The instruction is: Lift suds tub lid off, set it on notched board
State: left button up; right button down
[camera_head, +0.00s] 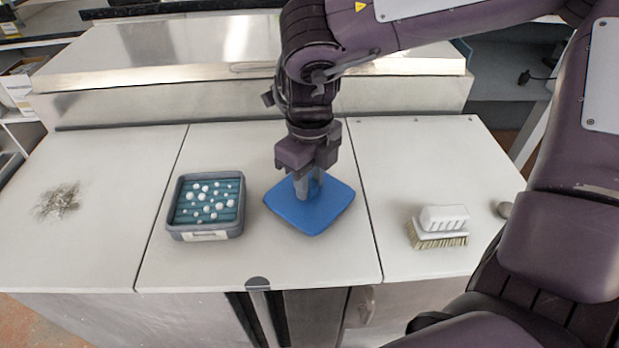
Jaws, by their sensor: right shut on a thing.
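The suds tub (180,222) is a grey box at the left of the middle white board, open on top, with teal liquid and several white bubbles showing. The blue lid (312,213) is to the right of the tub, clear of it, over the same board. My right gripper (308,184) points down and is shut on the lid's handle, which the fingers mostly hide. I cannot tell whether the lid touches the board or hangs just above it. The middle board (240,258) has a dark notch at its front edge. My left gripper is not in view.
A white scrubbing brush (440,226) lies on the right white board (400,160). A dark scuffed patch (58,202) marks the left white board (100,240). A steel raised unit (180,60) runs along the back. The middle board's front strip is clear.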

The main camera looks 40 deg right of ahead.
jog(key=shift+f+b, duration=0.5)
jog(key=shift+f, duration=0.1)
dwell(0.7)
jog(key=c, duration=1)
grip_release()
jog(key=shift+c, duration=0.2)
jog(key=shift+r, duration=0.15)
jog(key=shift+r+p, duration=3)
jog(key=shift+r, duration=0.9)
notch_tip(320, 180, up, 8)
